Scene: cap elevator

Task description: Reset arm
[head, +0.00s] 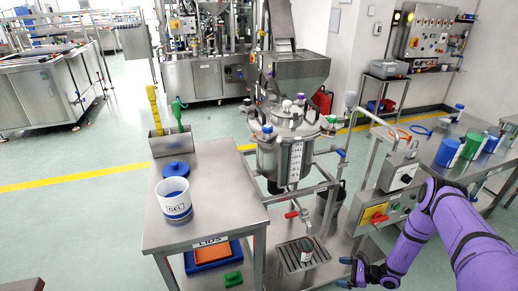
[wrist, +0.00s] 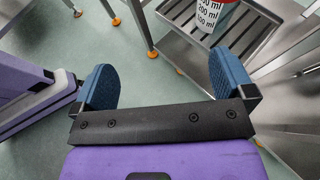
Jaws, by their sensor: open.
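My gripper (head: 358,273) shows at the lower right of the head view, at the end of my purple arm. In the wrist view its two blue fingers (wrist: 158,85) are wide apart with nothing between them. Beyond the fingers is the floor and a slatted metal tray. In the head view this bottle (head: 307,250) stands left of my gripper.
The slatted tray (head: 290,263) sits low below the steel vessel (head: 285,150). A table (head: 215,195) at left holds a tub marked GEL (head: 174,198) and a blue lid (head: 177,170). A control box with a red switch (head: 378,214) stands close above my gripper.

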